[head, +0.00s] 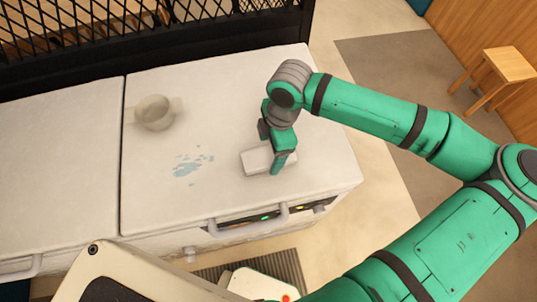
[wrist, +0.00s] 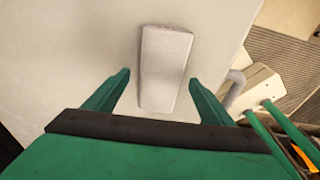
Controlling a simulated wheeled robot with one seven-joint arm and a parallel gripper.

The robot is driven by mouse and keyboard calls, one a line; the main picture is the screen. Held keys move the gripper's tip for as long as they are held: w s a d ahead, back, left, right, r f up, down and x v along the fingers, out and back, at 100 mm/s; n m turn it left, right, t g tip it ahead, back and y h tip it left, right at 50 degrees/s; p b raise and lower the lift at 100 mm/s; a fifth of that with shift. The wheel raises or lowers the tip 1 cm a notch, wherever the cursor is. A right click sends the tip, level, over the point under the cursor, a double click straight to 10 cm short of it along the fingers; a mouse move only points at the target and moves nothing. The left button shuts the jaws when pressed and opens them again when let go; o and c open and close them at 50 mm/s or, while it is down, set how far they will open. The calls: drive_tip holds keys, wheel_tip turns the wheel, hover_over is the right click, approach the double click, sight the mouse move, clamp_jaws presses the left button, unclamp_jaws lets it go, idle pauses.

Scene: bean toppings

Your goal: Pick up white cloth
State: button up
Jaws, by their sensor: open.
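The white cloth (head: 256,160) lies as a folded pad on the white chest top, near its front right. In the wrist view the cloth (wrist: 164,68) is upright in the picture, between and just beyond my fingertips. My gripper (head: 279,163) is over the cloth's right part in the head view and hides some of it. In the wrist view my gripper (wrist: 160,82) is open, with one green finger on each side of the cloth. Nothing is held. Whether the fingers touch the cloth or the surface cannot be told.
A pale two-handled pot (head: 154,113) stands at the back left of the white top (head: 225,100). A light blue spill (head: 187,167) lies left of the cloth. A black lattice railing (head: 140,45) runs behind. A handle (head: 255,218) juts from the front.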

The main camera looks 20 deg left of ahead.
drive_tip(key=shift+f, duration=0.55)
drive_tip(key=c, duration=1.2)
drive_tip(key=shift+o, duration=0.2)
drive_tip(key=shift+w+a+r, duration=0.1)
drive_tip(key=shift+r, duration=0.05)
